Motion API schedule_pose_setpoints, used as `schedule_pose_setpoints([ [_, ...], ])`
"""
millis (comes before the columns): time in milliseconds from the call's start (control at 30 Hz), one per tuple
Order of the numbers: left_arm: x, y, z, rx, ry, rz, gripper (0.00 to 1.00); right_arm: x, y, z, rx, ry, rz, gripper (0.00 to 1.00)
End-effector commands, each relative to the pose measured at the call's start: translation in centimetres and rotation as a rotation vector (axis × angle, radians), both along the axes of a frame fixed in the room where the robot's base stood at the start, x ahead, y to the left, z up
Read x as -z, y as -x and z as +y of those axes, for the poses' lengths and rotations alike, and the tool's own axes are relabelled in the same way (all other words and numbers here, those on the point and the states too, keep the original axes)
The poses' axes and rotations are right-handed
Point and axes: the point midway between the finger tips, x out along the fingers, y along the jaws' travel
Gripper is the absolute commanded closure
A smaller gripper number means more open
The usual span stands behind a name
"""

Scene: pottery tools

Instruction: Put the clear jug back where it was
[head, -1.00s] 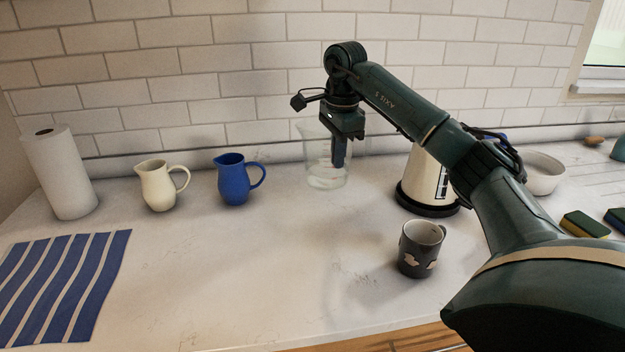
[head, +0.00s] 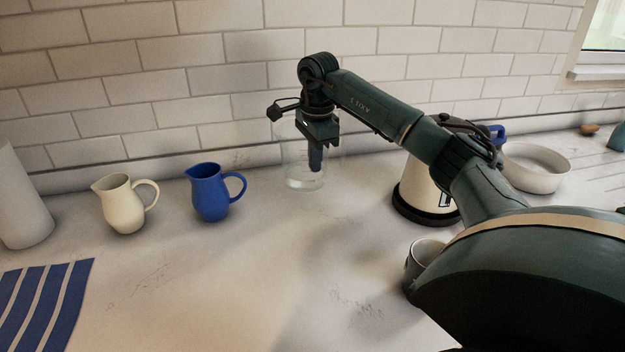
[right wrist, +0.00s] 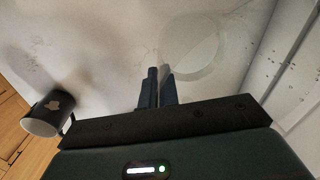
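The clear jug (head: 296,178) stands upright toward the back of the counter in the head view, right of the blue jug. Its glass is hard to see, and I cannot tell whether its base touches the counter. My right gripper (head: 316,166) reaches down at the jug's right side, its fingers nearly together on the jug's wall. In the right wrist view the fingers (right wrist: 158,88) have only a narrow gap, with a faint round glass outline (right wrist: 208,66) beside them. My left gripper is not in view.
The blue jug (head: 210,193) and cream jug (head: 122,206) stand to the left. A cream kettle (head: 420,185) and bowl (head: 533,175) are to the right. A dark mug (head: 417,262) is partly behind my arm; it shows in the wrist view (right wrist: 48,115). The front middle counter is clear.

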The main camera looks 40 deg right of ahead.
Motion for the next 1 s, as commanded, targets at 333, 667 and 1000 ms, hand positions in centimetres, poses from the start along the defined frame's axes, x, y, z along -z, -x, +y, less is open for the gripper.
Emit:
schedule_pose_setpoints([
  [333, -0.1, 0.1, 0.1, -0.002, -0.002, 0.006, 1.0, 3.2, 0.0, 0.0, 0.001, 0.0, -0.001, 1.0],
  [667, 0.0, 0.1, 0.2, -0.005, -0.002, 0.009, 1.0, 4.7, -0.1, 0.0, 0.001, 0.001, -0.006, 1.0],
  [1000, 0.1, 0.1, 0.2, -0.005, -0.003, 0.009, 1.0, 5.1, 0.0, 0.0, 0.001, 0.0, -0.001, 0.83],
])
